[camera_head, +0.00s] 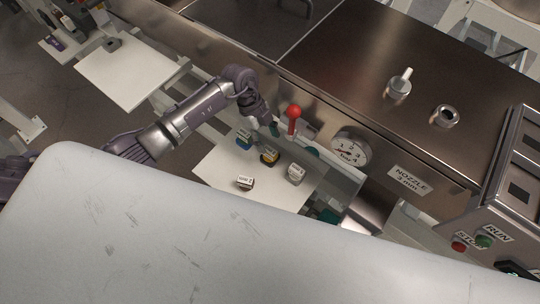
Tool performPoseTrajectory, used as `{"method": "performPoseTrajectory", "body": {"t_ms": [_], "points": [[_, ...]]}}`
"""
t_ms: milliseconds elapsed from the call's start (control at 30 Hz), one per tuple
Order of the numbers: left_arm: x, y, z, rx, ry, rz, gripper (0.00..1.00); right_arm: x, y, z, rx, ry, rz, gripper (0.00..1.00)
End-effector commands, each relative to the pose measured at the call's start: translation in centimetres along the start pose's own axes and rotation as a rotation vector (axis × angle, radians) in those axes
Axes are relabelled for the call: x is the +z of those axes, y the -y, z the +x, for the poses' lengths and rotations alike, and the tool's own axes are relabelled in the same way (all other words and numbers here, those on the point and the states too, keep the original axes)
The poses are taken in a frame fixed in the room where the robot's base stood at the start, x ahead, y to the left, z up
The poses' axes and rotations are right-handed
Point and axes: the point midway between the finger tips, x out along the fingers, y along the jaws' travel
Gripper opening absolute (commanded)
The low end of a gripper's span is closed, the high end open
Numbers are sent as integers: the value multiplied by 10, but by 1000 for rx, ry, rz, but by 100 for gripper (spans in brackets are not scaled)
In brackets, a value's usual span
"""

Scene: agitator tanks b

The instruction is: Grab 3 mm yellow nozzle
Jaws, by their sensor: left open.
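Several small nozzle blocks with pale labelled tops stand on a white shelf (221,171) below the steel tank. The one with yellow on its side, the yellow nozzle (269,157), is in the middle of the group. A blue one (244,143) is to its upper left, a greyish one (296,174) to its lower right, and a brownish one (245,183) to its lower left. Their size markings are too small to read. My left gripper (270,126) is open and empty, above the yellow nozzle in the picture and apart from it. My right gripper is not in view.
A red-knobbed lever (294,119) is close right of my left gripper. A dial gauge (351,150) and a "NOZZLE 3 mm" sign (409,180) are on the tank front. A control box with RUN and STOP buttons (484,241) is at right. Another white shelf (125,72) is upper left.

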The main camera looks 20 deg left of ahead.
Motion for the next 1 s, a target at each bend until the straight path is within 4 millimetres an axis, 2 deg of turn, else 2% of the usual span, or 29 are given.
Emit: {"method": "performPoseTrajectory", "body": {"t_ms": [100,300,433,567,667,900,1000], "points": [[2,-4,18,2,-2,1,56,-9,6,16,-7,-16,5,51],[3,-7,47,1,-2,0,56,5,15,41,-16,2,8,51],[2,-7,49,0,-1,0,56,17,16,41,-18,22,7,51],[2,-7,48,1,0,0,56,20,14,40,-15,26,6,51],[2,-7,48,1,0,0,43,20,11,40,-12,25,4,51],[2,-7,48,1,0,0,3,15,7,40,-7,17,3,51],[2,-7,48,1,0,0,0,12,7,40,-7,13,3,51]]}}
